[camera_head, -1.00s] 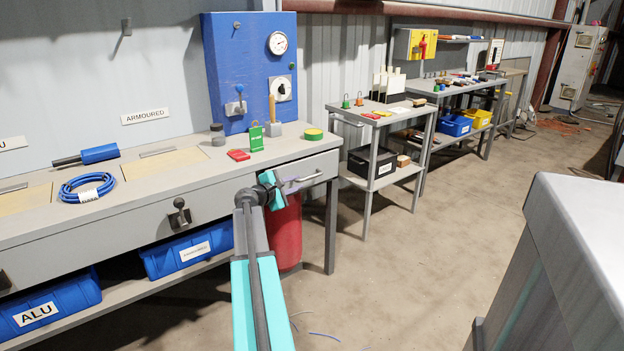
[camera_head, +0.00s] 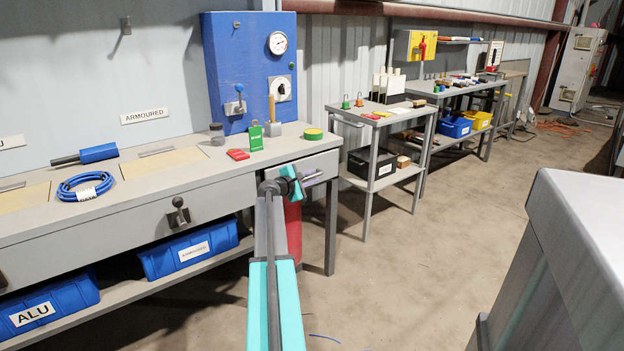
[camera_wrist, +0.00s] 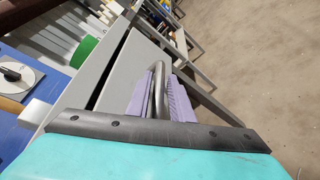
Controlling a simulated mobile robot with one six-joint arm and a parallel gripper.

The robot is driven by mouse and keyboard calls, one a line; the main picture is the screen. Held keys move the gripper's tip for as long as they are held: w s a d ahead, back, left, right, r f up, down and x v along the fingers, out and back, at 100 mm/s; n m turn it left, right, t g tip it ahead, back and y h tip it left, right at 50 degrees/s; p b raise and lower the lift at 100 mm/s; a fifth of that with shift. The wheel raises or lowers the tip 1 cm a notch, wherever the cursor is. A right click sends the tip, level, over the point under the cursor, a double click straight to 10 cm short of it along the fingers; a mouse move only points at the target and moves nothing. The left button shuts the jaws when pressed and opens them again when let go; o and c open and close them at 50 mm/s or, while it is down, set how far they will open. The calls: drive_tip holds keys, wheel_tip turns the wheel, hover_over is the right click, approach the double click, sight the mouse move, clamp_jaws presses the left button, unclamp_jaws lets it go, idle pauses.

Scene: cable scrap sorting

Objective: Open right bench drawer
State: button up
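The right bench drawer (camera_head: 326,163) is a grey front under the bench top at its right end. In the head view it looks shut. Its metal bar handle (camera_wrist: 158,80) shows in the wrist view, between the two lilac fingers of my gripper (camera_wrist: 160,92). The fingers stand on either side of the bar, close to it; firm contact is not visible. In the head view my gripper (camera_head: 308,179) is at the drawer front, its teal body partly hiding the handle. In the wrist view a dark gap runs between the bench top and drawer front.
The bench top (camera_head: 208,165) carries a green tape roll (camera_head: 313,133), a red block (camera_head: 238,154) and a blue cable coil (camera_head: 86,187). A red cylinder (camera_head: 293,225) stands below the drawer. A grey shelf table (camera_head: 385,121) is to the right; the floor before it is clear.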

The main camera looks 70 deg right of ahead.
drive_tip(key=shift+d, duration=0.2)
drive_tip(key=shift+c, duration=0.4)
clamp_jaws()
